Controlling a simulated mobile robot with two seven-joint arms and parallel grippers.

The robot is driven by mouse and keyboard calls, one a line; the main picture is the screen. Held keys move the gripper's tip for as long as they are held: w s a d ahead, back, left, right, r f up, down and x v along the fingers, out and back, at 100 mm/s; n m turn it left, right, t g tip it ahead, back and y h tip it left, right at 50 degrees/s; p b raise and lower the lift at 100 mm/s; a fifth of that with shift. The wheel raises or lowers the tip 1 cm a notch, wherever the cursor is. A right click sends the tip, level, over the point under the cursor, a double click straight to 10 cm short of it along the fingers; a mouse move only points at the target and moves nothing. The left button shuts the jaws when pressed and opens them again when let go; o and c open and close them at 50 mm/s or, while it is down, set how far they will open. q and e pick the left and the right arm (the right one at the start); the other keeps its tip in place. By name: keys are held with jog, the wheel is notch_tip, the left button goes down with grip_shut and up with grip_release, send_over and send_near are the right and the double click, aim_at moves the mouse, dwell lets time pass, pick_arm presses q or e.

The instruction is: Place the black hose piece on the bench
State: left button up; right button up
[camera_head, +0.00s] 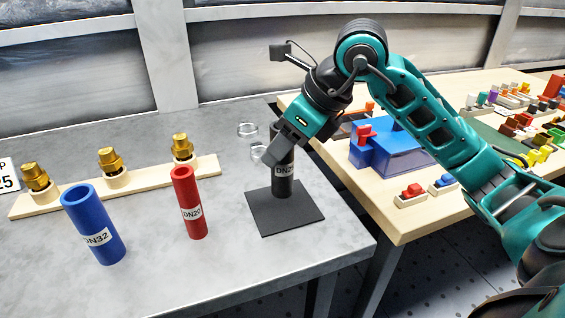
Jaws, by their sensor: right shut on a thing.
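My left gripper is not in view.
A red hose piece (187,203) labelled DN20 and a blue one (94,226) labelled DN32 stand to the left. Behind them a wooden strip (77,192) carries brass fittings. A wooden table (420,217) with a blue box (395,155) and many small parts is at right.

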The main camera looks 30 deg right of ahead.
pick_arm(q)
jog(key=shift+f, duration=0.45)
pick_arm(e)
notch_tip(320, 180, down, 3)
pick_arm(q)
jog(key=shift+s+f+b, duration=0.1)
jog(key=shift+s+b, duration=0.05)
jog(key=shift+b, duration=0.15)
pick_arm(e)
jog(key=shift+f, duration=0.2)
jog(key=o, duration=1.1)
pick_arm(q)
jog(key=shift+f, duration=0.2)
pick_arm(e)
jog(key=shift+o, duration=0.2)
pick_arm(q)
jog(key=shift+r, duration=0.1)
pick_arm(e)
jog(key=shift+r, duration=0.1)
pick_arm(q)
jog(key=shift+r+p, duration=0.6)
pick_arm(e)
send_near(290, 153)
jog(key=shift+w+d+f, duration=0.2)
jog(key=shift+w+f, duration=0.05)
jog(key=shift+w, duration=0.2)
